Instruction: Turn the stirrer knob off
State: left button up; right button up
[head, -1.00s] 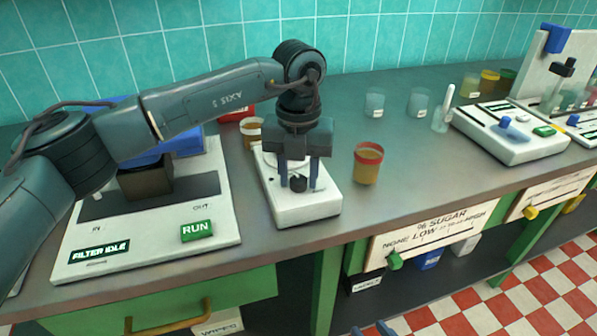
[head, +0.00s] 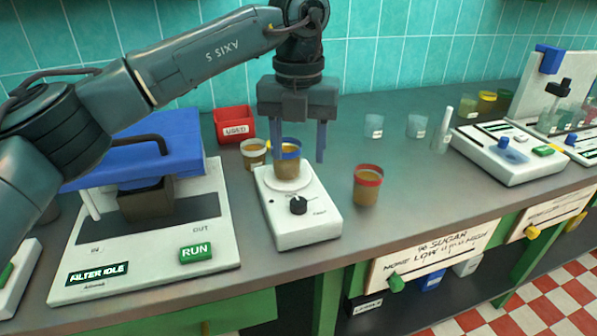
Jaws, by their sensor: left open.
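The stirrer (head: 318,226) is a white box with a round plate on top. Its black knob (head: 298,205) is on the front part of the top face, with a small light mark on it; the setting cannot be read. A blue-rimmed cup of amber liquid (head: 289,167) stands on the plate. My left gripper (head: 299,153) is open, fingers pointing down, above and behind the knob near the cup's rim. It is clear of the knob; whether a finger touches the cup cannot be told. My right gripper is not in view.
A red "USED" bin (head: 234,124) is behind. The filter machine (head: 150,264) stands left.

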pick_arm(q)
jog(key=shift+r, duration=1.4)
